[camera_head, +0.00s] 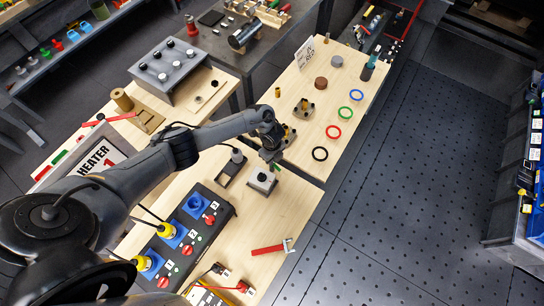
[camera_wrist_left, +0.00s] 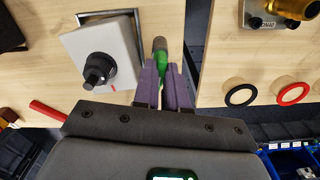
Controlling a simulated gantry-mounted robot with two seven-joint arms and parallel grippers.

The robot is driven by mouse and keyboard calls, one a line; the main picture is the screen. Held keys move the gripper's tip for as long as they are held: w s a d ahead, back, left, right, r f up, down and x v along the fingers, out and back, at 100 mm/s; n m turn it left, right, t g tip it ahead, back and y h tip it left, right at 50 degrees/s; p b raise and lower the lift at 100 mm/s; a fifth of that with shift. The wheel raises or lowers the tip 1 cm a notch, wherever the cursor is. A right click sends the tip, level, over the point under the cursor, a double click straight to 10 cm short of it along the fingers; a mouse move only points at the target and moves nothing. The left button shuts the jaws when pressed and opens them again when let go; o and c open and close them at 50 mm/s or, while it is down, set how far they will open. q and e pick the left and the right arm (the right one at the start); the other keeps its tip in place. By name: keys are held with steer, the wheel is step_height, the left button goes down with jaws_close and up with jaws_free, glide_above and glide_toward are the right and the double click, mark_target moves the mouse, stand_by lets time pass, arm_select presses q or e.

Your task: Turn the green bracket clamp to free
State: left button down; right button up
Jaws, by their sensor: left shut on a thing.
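The green bracket clamp (camera_wrist_left: 165,62) shows in the left wrist view as a green handle with a grey-brown rounded end. It lies beside a white box (camera_wrist_left: 98,45) with a black knob. My left gripper (camera_wrist_left: 164,80) is shut on its green part, with a purple finger on either side. The fingers hide part of the clamp. In the head view my left gripper (camera_head: 271,156) points down just behind the white box (camera_head: 262,182), and a little of the green clamp (camera_head: 278,168) shows beside it. My right gripper is not in view.
A gap separates the near bench from the far bench, which holds a black ring (camera_head: 320,154), a red ring (camera_head: 333,131) and a brass fitting. A dark panel (camera_head: 190,231) with blue sockets stands at the left. A red-handled tool (camera_head: 268,249) lies near the front edge.

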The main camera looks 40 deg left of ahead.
arm_select(q)
steer(key=shift+r+n+p, duration=0.1)
steer(key=shift+n+p, duration=0.45)
steer(key=shift+n, duration=0.75)
steer(key=c, duration=1.2)
jaws_free()
steer(key=shift+r+p, duration=0.7)
steer(key=shift+r, duration=4.65)
